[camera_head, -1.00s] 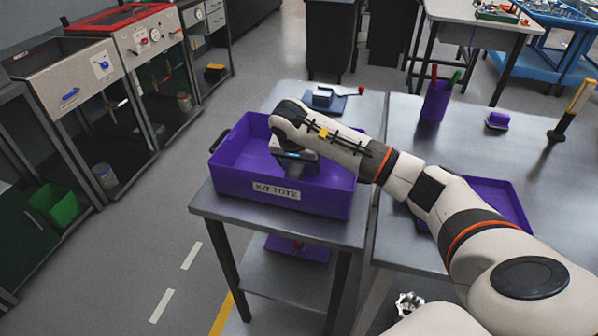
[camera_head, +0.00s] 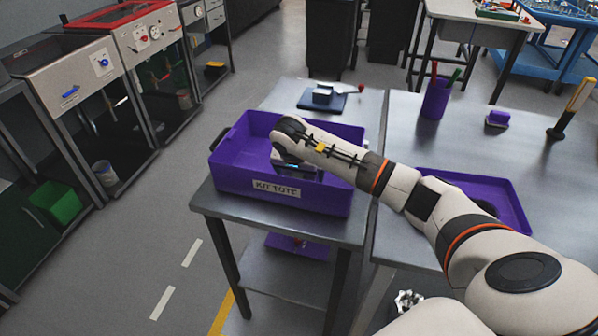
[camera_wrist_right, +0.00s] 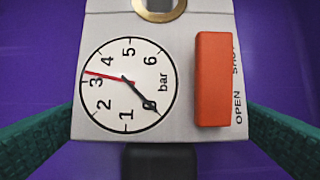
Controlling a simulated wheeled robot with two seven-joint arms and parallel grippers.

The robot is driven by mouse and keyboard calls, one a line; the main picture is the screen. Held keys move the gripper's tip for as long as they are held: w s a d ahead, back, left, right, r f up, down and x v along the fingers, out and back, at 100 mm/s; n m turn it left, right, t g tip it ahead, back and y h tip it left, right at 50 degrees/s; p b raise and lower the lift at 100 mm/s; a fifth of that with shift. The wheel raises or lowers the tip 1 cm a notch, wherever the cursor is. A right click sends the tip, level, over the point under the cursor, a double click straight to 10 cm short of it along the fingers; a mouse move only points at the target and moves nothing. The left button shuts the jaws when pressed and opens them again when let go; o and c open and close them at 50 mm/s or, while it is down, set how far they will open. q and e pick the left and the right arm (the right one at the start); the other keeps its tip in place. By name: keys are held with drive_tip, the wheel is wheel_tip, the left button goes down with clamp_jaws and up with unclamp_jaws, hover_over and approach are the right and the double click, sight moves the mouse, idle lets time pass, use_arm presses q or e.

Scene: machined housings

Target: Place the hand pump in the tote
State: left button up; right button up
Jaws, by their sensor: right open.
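The purple tote (camera_head: 228,180), labelled KIT TOTE, stands on the left metal table. My right gripper (camera_head: 298,172) is down inside it, mostly hidden by my own wrist. In the right wrist view, a pale grey body with a round pressure gauge and a red lever, apparently the hand pump (camera_wrist_right: 186,127), lies between the green finger pads of my right gripper (camera_wrist_right: 160,115). The jaws are open, with a pad on each side of the pump. Purple tote surface shows around it. Whether the pump rests on the tote floor is hard to tell. My left gripper is out of view.
A blue-based grey device (camera_head: 323,99) with a red knob sits behind the tote.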

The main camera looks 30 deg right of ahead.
drive_tip(key=shift+r, duration=0.2)
drive_tip(key=shift+a+r, duration=0.15)
drive_tip(key=shift+r, duration=0.2)
drive_tip(key=b+v, duration=0.1)
drive_tip(key=v, duration=1)
drive_tip(key=shift+s, duration=0.15)
